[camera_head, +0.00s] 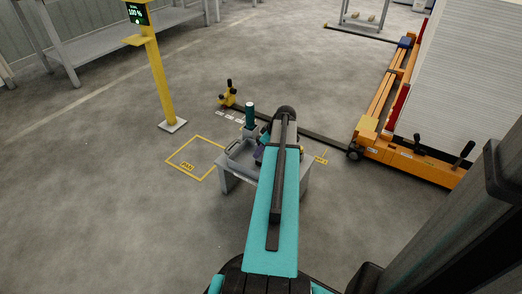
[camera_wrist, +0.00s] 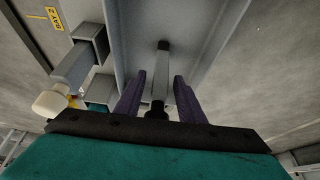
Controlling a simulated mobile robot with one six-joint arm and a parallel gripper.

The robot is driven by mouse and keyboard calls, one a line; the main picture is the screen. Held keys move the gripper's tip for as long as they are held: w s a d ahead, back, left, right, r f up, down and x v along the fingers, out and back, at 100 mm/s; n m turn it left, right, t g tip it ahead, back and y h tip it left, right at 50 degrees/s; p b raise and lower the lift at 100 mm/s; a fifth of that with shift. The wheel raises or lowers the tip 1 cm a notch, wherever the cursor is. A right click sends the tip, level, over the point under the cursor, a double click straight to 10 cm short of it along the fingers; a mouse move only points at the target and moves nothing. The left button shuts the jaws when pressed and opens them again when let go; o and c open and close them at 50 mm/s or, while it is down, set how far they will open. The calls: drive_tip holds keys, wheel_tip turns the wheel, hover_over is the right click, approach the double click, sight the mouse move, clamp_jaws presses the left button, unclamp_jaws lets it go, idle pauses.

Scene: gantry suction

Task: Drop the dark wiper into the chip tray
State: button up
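My gripper points down at a small grey table (camera_head: 228,178); in the wrist view its two purple fingers (camera_wrist: 159,96) stand apart. A narrow dark-and-grey bar (camera_wrist: 161,72), which looks like the dark wiper, lies between the fingers. Gaps show on both sides of it, so I see no clear grip. A grey tray-like piece (camera_head: 238,150) sits at the table's left side, likely the chip tray. A wide grey surface with a raised edge (camera_wrist: 215,35) shows beyond the fingers. My arm hides much of the tabletop in the head view.
A teal cylinder (camera_head: 249,114) stands behind the tray. Grey blocks with a cream knob (camera_wrist: 50,103) are left of my fingers. A yellow floor square (camera_head: 187,166), a yellow display post (camera_head: 160,80) and an orange gantry base (camera_head: 405,158) surround the table.

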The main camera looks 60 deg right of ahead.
drive_tip(key=shift+r, duration=0.1)
drive_tip(key=p+v, duration=0.3)
drive_tip(key=v, duration=0.9)
drive_tip(key=shift+p, duration=0.4)
